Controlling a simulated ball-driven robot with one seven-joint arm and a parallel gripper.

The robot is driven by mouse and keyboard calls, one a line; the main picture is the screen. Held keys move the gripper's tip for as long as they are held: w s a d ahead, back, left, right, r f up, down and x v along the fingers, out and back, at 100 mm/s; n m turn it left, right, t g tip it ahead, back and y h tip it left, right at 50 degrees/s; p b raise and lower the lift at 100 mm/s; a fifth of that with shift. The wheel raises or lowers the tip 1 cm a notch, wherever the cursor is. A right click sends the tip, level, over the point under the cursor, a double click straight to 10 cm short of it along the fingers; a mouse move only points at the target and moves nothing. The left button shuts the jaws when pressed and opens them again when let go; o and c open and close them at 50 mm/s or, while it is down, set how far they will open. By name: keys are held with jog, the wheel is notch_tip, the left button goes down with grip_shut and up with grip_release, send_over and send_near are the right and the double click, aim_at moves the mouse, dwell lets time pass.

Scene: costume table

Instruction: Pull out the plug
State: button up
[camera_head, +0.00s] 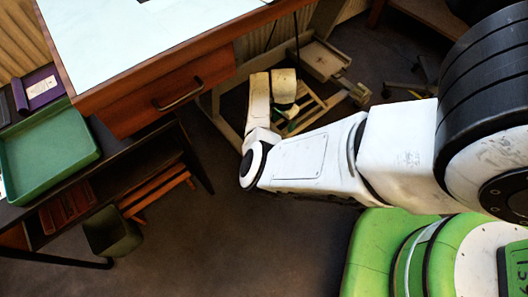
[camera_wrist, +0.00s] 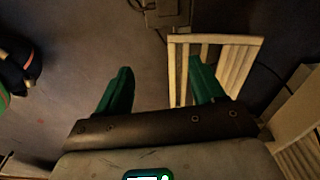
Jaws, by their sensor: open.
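My gripper (camera_wrist: 161,80) is open in the wrist view, its two green fingers spread with nothing between them. A small greyish box (camera_wrist: 167,14) with thin dark cords sits at the top edge, ahead of the fingers and apart from them. It may be a socket, but it is too dark and cut off to tell, and I cannot make out a plug for certain. In the head view my arm reaches down to the floor beside the table, and its wrist hides most of the gripper.
A pale slatted wooden frame (camera_wrist: 178,72) stands close by the right finger; another pale slatted piece (camera_wrist: 300,150) is at lower right. In the head view, a white-topped table (camera_head: 150,40) with a drawer, a green tray (camera_head: 50,150) and a bin (camera_head: 112,233) are left. Floor (camera_head: 240,235) below my arm is clear.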

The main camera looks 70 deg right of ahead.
jog(key=shift+m+y, duration=0.4)
jog(key=shift+m, duration=0.2)
jog(key=w+f, duration=0.1)
jog(key=w+a+f+b, duration=0.1)
jog(key=f, duration=0.1)
jog(key=w+a+f, duration=0.1)
jog(key=shift+w+a+f, duration=0.15)
jog(key=shift+w+f, duration=0.1)
jog(key=shift+w, duration=0.05)
notch_tip(320, 180, down, 9)
jog(key=b, duration=0.8)
jog(key=shift+s+a+f+p, duration=0.2)
jog(key=shift+s+a+p, duration=0.1)
jog(key=shift+s+p, duration=0.25)
dwell(0.6)
jog(key=shift+w, duration=0.15)
grip_shut()
jog(key=shift+r, duration=0.1)
